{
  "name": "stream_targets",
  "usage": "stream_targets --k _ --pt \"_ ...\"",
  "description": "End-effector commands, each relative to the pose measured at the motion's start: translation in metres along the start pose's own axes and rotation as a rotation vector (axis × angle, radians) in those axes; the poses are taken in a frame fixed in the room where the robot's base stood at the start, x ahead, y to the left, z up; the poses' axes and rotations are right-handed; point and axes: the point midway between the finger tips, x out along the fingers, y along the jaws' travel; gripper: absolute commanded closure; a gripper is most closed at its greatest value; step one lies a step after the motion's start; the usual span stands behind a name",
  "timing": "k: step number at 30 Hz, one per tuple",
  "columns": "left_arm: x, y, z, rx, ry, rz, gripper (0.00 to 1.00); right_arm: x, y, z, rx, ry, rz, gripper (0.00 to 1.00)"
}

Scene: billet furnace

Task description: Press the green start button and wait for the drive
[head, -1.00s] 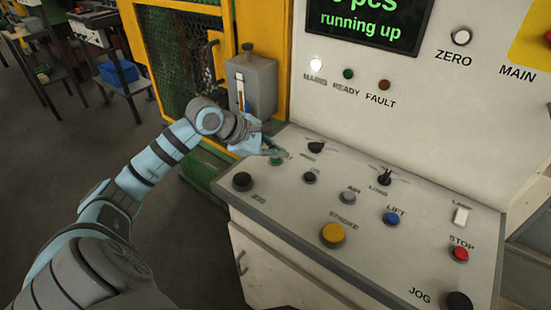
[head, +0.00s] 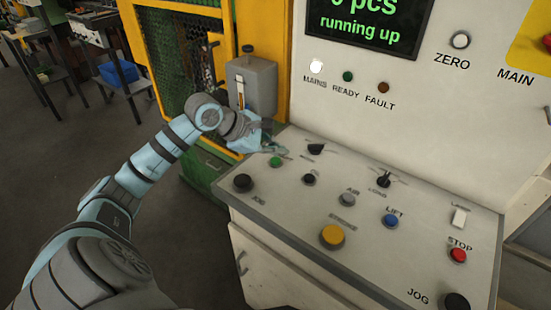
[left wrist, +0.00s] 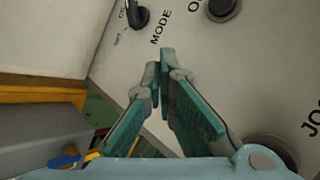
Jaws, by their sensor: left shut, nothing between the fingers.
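In the left wrist view the shut fingers (left wrist: 162,60) point at the panel, and the green button cannot be made out there. The display (head: 365,28) reads "running up" in green. The mains lamp (head: 317,66) is lit white; the green ready lamp (head: 348,76) and the fault lamp (head: 383,87) look dark. My right gripper is out of view.
A mode knob (head: 315,149), black jog button (head: 243,182), yellow stroke button (head: 332,236), blue lift button (head: 390,220) and red stop button (head: 458,255) share the panel. A grey box (head: 252,85) on the yellow guard frame stands close behind my left gripper.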

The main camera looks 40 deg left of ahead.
Motion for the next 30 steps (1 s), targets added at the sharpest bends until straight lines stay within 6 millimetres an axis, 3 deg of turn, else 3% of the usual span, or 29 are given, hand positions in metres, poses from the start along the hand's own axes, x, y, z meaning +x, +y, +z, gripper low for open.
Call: stream_targets --k 5,18,30 --pt "-0.003 0.002 0.002 0.0 0.0 0.0 1.0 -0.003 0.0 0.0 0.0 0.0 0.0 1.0" --pt "-0.034 0.025 0.025 0.0 0.0 0.001 1.0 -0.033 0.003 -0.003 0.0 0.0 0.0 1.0" --pt "-0.035 0.025 0.025 0.0 0.0 0.0 1.0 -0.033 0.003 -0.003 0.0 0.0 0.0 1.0"
